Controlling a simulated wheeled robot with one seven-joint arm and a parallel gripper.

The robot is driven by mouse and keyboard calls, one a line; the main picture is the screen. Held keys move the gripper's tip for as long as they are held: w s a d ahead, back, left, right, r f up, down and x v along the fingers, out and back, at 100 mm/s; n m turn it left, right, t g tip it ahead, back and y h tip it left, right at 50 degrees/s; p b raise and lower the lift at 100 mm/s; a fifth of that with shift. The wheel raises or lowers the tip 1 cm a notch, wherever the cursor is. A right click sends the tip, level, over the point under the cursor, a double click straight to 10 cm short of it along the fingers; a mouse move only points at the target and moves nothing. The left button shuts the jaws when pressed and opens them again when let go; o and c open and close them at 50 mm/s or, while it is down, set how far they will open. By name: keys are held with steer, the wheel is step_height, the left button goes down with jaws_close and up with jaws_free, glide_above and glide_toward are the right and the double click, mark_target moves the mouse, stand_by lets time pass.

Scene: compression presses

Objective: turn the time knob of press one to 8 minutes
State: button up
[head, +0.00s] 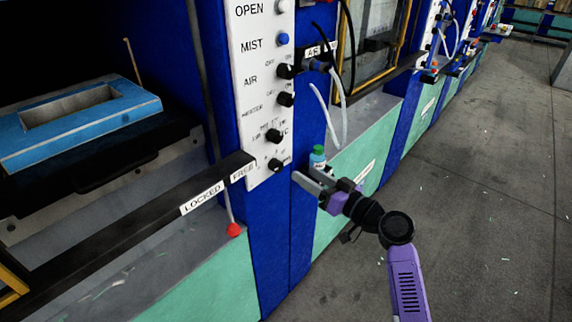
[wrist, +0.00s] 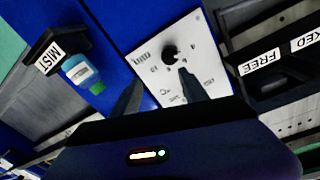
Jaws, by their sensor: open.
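The white control panel (head: 255,60) of the near press stands on a blue post and carries a column of black knobs. The lowest knob (head: 276,165) is near the panel's bottom edge. Another knob (head: 274,135) with a dial is just above it. Their small labels are too blurred to read, so I cannot tell which is the time knob or its setting. My gripper (head: 303,175) is open and empty, to the right of the lowest knob and apart from it. In the wrist view a black knob (wrist: 171,54) shows beyond the fingertips (wrist: 161,78), nearer the right finger.
A bar marked LOCKED and FREE (head: 205,197) juts out left of the panel, with a red-ended lever (head: 233,230) below. A green-capped bottle (head: 317,157) stands just behind my gripper. Hoses (head: 330,110) hang above it.

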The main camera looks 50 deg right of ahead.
mark_target(280, 167)
steer(key=shift+n+y, duration=0.6)
steer(key=shift+n, duration=0.2)
steer(key=w, duration=0.2)
steer(key=w+a+p, duration=0.1)
steer(key=w, duration=0.1)
steer(key=w+a, duration=0.1)
steer(key=w, duration=0.1)
steer(key=shift+w+p, duration=0.2)
steer(key=shift+p, duration=0.2)
steer(key=shift+w+a+f, duration=0.1)
steer(key=shift+w+f, duration=0.1)
steer(key=shift+w, duration=0.5)
jaws_close()
